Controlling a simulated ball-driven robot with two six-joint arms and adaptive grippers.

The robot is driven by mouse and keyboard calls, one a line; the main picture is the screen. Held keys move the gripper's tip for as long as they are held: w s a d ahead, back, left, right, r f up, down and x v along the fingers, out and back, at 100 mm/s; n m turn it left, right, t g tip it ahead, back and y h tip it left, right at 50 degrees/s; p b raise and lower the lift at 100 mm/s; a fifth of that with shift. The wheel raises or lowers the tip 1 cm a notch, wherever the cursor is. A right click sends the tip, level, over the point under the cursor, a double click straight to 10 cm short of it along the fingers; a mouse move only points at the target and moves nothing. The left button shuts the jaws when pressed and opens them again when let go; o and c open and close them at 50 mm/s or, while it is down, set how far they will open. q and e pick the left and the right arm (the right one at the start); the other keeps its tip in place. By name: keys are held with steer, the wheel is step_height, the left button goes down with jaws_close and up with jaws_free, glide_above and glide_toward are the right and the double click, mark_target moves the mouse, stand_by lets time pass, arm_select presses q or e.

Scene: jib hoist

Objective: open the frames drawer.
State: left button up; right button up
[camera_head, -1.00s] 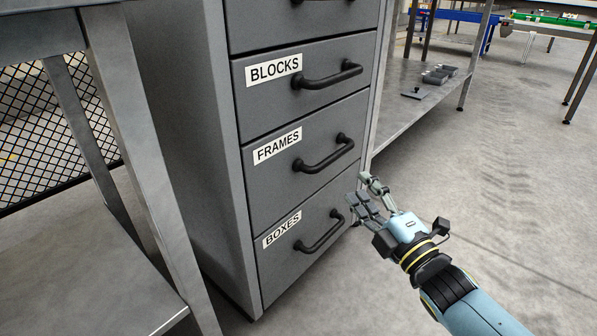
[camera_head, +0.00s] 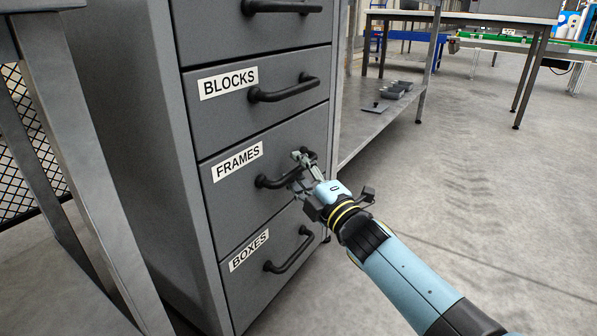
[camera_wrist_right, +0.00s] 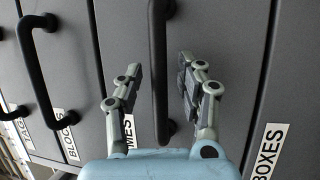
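The frames drawer (camera_head: 230,202) is a grey drawer front with a white FRAMES label (camera_head: 237,161), and it looks shut, flush with its neighbours. Its black bar handle (camera_head: 270,182) is partly covered by my right gripper (camera_head: 303,170) in the head view. In the right wrist view, the frames handle (camera_wrist_right: 159,75) runs between the two fingers of my right gripper (camera_wrist_right: 160,68). The fingers are apart, one on each side of the bar, with visible gaps. My left gripper is in neither current view.
The blocks drawer (camera_head: 225,110) is above and the boxes drawer (camera_head: 255,285) below, both with similar handles. A metal table leg (camera_head: 105,210) stands to the left. A low shelf (camera_head: 365,125) with small grey parts lies behind. Floor on the right is clear.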

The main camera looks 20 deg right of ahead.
jaws_close()
stand_by(0.5)
